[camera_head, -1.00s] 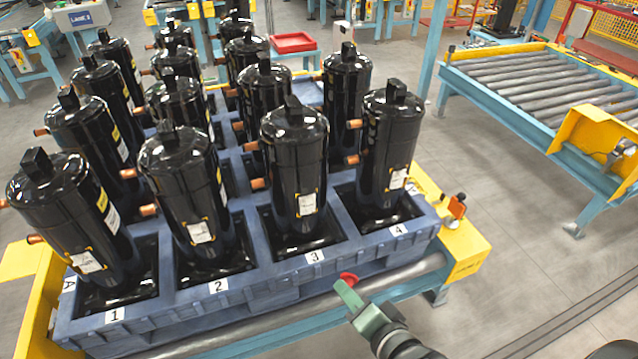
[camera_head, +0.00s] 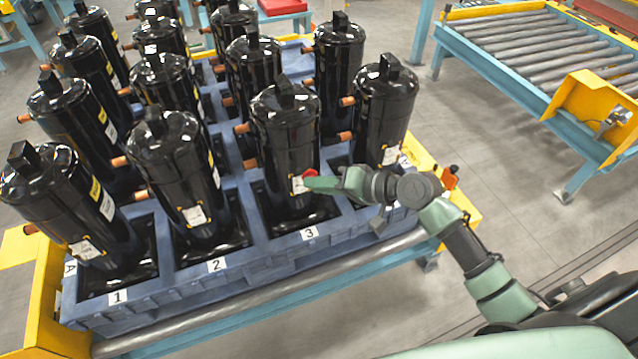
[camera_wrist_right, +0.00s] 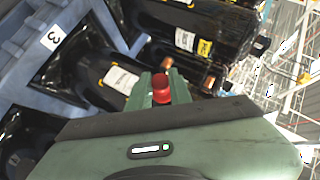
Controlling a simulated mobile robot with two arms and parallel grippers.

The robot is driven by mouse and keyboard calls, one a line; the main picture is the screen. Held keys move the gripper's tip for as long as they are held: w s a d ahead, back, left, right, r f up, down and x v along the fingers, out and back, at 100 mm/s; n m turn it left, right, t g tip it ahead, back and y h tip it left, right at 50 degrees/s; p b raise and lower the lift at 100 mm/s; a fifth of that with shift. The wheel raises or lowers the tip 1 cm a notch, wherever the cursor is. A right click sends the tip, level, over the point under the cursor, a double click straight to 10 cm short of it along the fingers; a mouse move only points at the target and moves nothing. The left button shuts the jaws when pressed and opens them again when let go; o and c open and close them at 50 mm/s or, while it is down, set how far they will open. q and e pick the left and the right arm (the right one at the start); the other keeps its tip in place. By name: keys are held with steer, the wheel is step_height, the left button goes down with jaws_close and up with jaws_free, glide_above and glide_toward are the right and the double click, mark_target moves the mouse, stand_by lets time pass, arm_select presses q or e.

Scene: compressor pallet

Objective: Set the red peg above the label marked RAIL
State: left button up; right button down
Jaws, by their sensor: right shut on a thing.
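The red peg (camera_head: 310,173) is held at the tip of my right gripper (camera_head: 318,182), in front of the black compressor in the column marked 3. In the right wrist view the peg (camera_wrist_right: 161,86) sits between the two green fingers (camera_wrist_right: 161,92), which are shut on it. The peg overlaps the compressor's white label in the head view; I cannot tell whether it touches the compressor. No label reading RAIL can be made out. My left gripper is not in view.
Black compressors (camera_head: 285,130) with copper stubs stand in rows in a blue pallet (camera_head: 265,262) with number labels at its front edge. A yellow corner (camera_head: 455,215) with an orange-red part (camera_head: 449,178) lies right of the pallet. A roller conveyor (camera_head: 540,60) stands farther right.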

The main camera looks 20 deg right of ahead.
mark_target(316, 173)
steer(key=shift+w+b, duration=0.45)
steer(key=shift+w, duration=1.6)
steer(key=shift+w+a, duration=0.1)
steer(key=shift+w, duration=0.7)
steer(key=shift+r, duration=0.1)
steer(key=shift+w, duration=0.65)
stand_by(0.6)
steer(key=c, duration=1.2)
jaws_free()
